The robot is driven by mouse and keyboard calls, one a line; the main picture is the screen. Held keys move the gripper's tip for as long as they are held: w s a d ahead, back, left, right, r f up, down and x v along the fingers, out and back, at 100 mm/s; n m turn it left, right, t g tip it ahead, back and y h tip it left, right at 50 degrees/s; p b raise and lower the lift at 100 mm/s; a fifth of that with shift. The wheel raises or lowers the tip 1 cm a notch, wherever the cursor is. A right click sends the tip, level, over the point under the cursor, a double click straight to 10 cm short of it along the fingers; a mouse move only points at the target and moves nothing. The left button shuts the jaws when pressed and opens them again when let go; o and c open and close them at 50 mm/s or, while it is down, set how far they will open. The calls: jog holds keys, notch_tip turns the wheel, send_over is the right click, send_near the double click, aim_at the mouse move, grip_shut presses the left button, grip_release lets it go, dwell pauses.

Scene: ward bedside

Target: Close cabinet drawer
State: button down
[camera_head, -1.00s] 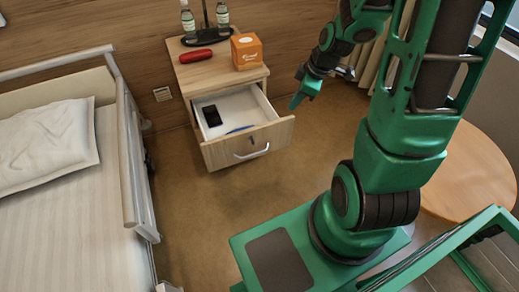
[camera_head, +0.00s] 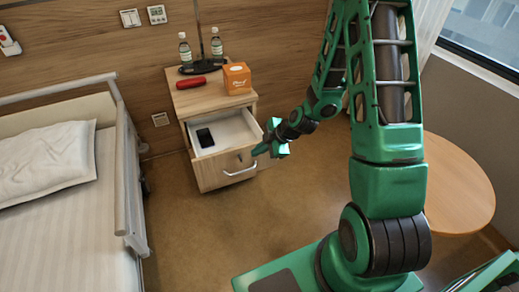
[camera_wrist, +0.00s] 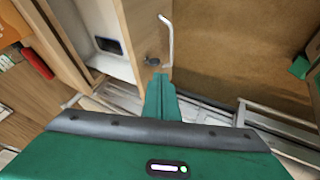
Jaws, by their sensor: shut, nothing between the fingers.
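The bedside cabinet (camera_head: 212,98) stands against the wood wall with its drawer (camera_head: 224,170) pulled open. The pale drawer front has a metal bar handle (camera_head: 240,171), which also shows in the wrist view (camera_wrist: 168,38). A dark phone (camera_head: 205,138) lies inside; it also shows in the wrist view (camera_wrist: 109,45). My gripper (camera_head: 263,150) is shut and empty at the right end of the drawer front, overlapping its upper corner in the head view. In the wrist view its closed fingers (camera_wrist: 160,88) point at the front close to the lock; I cannot tell whether they touch it.
A red case (camera_head: 191,82), an orange box (camera_head: 237,78), two bottles and a lamp base stand on the cabinet top. The bed with its rail (camera_head: 128,180) is to the left. A round wooden table (camera_head: 460,185) is at right. Floor before the drawer is clear.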

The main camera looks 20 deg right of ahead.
aim_at(239, 154)
jog(key=shift+w+a+f, duration=0.4)
jog(key=shift+w+f, duration=0.35)
jog(key=shift+w, duration=0.4)
jog(key=shift+w+a+f, duration=0.35)
jog(key=shift+w+f, duration=0.45)
jog(key=shift+w, duration=0.3)
jog(key=shift+w+a+f, duration=0.4)
jog(key=shift+w+f, duration=0.35)
jog(key=shift+w, duration=0.4)
